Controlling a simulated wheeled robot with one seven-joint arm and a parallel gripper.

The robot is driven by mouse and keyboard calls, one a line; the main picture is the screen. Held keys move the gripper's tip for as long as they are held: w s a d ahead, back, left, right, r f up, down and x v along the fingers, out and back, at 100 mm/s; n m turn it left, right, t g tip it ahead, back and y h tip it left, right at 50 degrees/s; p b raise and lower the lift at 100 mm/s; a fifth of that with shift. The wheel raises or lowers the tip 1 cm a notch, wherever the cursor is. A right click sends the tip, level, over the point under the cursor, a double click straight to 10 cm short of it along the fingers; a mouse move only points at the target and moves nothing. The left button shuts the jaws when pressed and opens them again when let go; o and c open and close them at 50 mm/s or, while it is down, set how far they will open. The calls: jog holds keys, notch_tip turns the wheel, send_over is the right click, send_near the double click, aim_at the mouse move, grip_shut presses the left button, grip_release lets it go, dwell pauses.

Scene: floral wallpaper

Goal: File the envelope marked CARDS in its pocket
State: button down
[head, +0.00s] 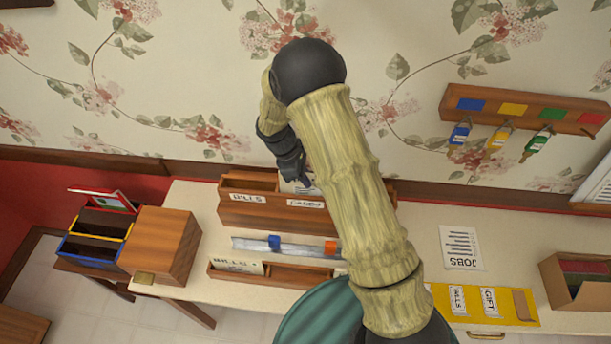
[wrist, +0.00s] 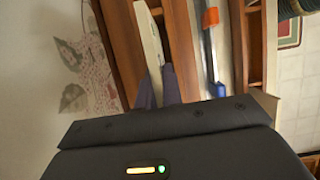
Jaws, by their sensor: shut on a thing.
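A wooden sorter (head: 255,208) stands on the table against the wall, with a BILLS label at its left and a CARDS label (head: 306,204) toward its right. My gripper (head: 297,181) is over the CARDS end, shut on a pale envelope (head: 291,187). In the wrist view my gripper (wrist: 158,88) pinches the envelope (wrist: 149,35) edge-on, among the sorter's wooden walls (wrist: 119,40). In the head view the envelope's lower part is hidden behind the sorter's front. Its marking is not readable, and how deep it sits I cannot tell. My arm covers the sorter's right part.
In front lie a rail with a blue clip (head: 274,242) and an orange clip (head: 330,248), and a low wooden rack (head: 290,275) with a BILLS envelope (head: 238,266). A key rack (head: 530,110) hangs at right. A wooden box (head: 160,245) stands left.

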jog(key=shift+f, duration=0.2)
jog(key=c, duration=1.5)
grip_release()
jog(key=b+v, duration=0.3)
jog(key=v, duration=1.4)
jog(key=shift+r+b, duration=0.25)
jog(key=shift+b, duration=0.1)
